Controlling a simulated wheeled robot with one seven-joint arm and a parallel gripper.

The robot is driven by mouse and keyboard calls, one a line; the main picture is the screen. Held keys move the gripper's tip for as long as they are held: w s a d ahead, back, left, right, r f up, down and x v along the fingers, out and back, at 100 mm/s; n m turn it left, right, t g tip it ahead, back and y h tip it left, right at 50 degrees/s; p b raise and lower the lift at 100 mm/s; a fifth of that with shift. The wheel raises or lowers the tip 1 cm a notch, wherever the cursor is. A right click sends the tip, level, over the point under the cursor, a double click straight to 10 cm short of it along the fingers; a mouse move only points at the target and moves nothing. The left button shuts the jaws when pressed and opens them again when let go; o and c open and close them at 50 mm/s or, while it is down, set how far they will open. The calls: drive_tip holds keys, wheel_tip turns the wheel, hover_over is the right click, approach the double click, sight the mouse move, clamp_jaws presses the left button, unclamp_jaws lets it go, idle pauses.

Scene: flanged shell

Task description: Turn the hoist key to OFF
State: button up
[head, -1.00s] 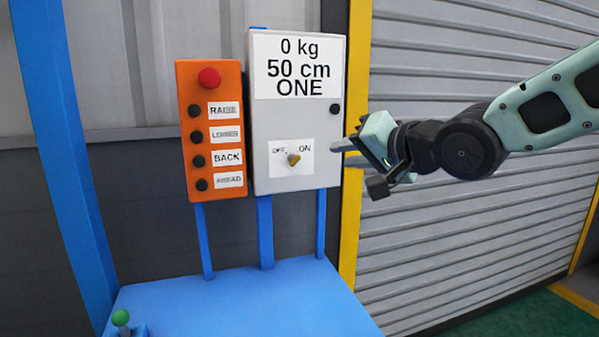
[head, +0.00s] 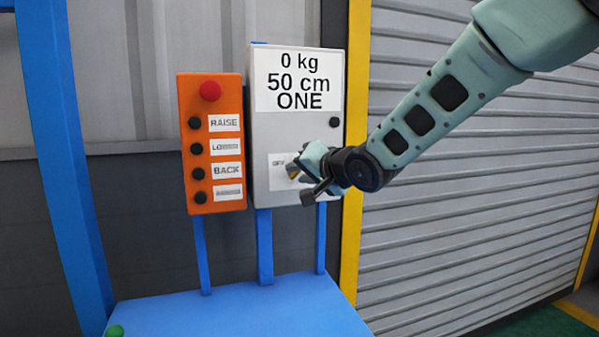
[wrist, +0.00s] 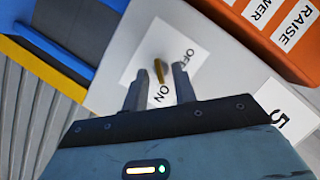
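The hoist key is a small brass-coloured knob on the OFF/ON label (wrist: 140,42) of the light grey control box (head: 262,140). In the wrist view the key (wrist: 159,71) stands between the two fingers of my gripper (wrist: 158,82), with gaps on both sides. The gripper is open. In the head view my gripper (head: 298,171) is in front of the label, covering the ON side and most of the key. Whether the key points to OFF or ON is hard to tell from these views.
An orange button panel (head: 211,145) with a red button (head: 210,91) and RAISE, LOWER, BACK and AHEAD labels hangs just left of the grey box. A blue table (head: 240,310) lies below. A yellow post (head: 355,130) and a grey shutter (head: 450,230) are at the right.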

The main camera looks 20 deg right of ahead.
drive_tip(key=shift+w+a+f, duration=0.1)
drive_tip(key=shift+w+f, duration=0.05)
drive_tip(key=shift+w, duration=0.25)
clamp_jaws()
